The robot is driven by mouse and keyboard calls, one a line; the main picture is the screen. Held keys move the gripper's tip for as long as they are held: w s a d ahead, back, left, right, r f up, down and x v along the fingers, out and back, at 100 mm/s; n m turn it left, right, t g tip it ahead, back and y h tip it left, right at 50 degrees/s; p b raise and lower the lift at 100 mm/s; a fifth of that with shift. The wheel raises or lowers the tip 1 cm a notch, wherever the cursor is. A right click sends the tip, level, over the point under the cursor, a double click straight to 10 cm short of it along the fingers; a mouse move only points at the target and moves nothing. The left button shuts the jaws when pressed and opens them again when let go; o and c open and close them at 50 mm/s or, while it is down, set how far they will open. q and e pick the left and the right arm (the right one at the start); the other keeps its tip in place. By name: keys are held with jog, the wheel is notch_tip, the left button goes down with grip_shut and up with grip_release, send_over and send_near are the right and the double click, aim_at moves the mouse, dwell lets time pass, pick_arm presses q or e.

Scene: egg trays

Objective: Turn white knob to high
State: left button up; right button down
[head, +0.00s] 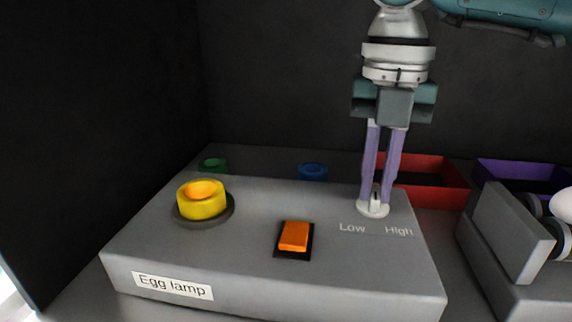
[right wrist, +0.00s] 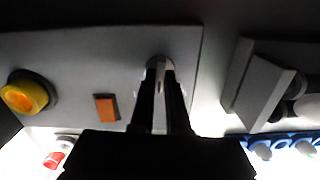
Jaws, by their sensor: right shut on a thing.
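The white knob (head: 373,208) stands at the back right of the grey box labelled "Egg lamp" (head: 260,272), with the words "Low" and "High" printed in front of it. My right gripper (head: 375,198) points down from above, its two purple fingers shut on the knob's raised grip. In the right wrist view the knob (right wrist: 160,62) is between the dark fingertips (right wrist: 160,68) and partly hidden by them. The exact turn of the knob is hard to tell. My left gripper is not in view.
A yellow button (head: 202,202) and an orange switch (head: 294,236) sit on the same box. A red tray (head: 440,185) and a purple tray (head: 515,172) stand behind to the right. A grey holder (head: 505,235) with a white egg (head: 563,206) stands close to the box's right.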

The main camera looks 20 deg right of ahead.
jog(key=n, duration=0.5)
jog(key=shift+n, duration=2.4)
jog(key=c, duration=0.9)
grip_release()
jog(key=shift+r, duration=0.15)
